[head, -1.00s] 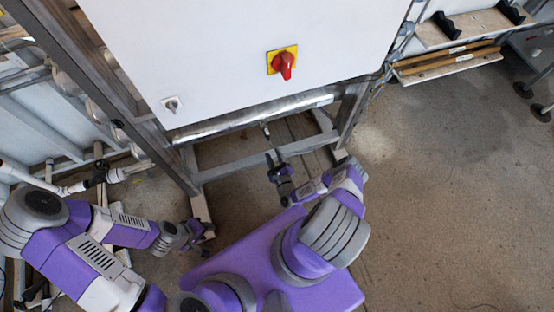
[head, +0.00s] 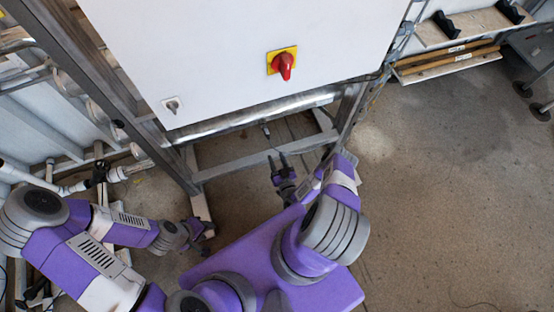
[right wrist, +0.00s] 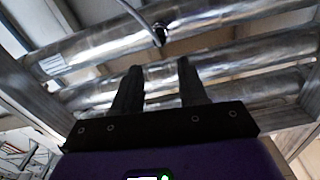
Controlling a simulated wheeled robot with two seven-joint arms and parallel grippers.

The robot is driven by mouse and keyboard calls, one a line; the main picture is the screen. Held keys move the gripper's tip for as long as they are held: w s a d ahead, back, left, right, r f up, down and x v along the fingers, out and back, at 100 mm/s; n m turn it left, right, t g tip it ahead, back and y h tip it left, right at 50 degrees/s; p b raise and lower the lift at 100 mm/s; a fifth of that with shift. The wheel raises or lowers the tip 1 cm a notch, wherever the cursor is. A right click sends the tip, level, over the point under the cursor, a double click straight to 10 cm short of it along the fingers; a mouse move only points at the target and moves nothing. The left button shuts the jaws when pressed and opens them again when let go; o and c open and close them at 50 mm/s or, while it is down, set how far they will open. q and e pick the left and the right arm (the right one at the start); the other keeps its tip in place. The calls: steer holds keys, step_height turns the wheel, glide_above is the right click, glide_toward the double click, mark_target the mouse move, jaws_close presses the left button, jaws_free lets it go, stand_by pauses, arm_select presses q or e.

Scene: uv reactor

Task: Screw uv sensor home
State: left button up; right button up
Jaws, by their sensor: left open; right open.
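A small dark fitting on a cable, which looks like the uv sensor (right wrist: 158,36), is at a shiny metal tube (right wrist: 200,30) in the right wrist view. It shows as a small dark piece just below the cabinet in the head view (head: 266,131). I cannot tell how deep it sits. My right gripper (head: 279,157) is open and empty, below and short of the sensor; its spread fingers also show in the right wrist view (right wrist: 157,66), apart from the sensor. My left gripper (head: 208,229) is low at the left, away from the sensor.
A white cabinet (head: 220,50) with a red knob (head: 283,65) hangs above the tubes. A steel frame (head: 180,165) stands around them, with legs on both sides of my right gripper. Pipes run at the left. Open floor (head: 450,190) lies to the right.

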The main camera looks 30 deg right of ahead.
mark_target(268, 136)
steer(key=shift+n, duration=0.6)
steer(key=b+x, duration=0.2)
steer(key=x, duration=0.5)
steer(key=shift+d, duration=0.1)
steer(key=shift+x, duration=2.95)
steer(key=shift+c, duration=0.3)
jaws_close()
steer(key=m, duration=0.5)
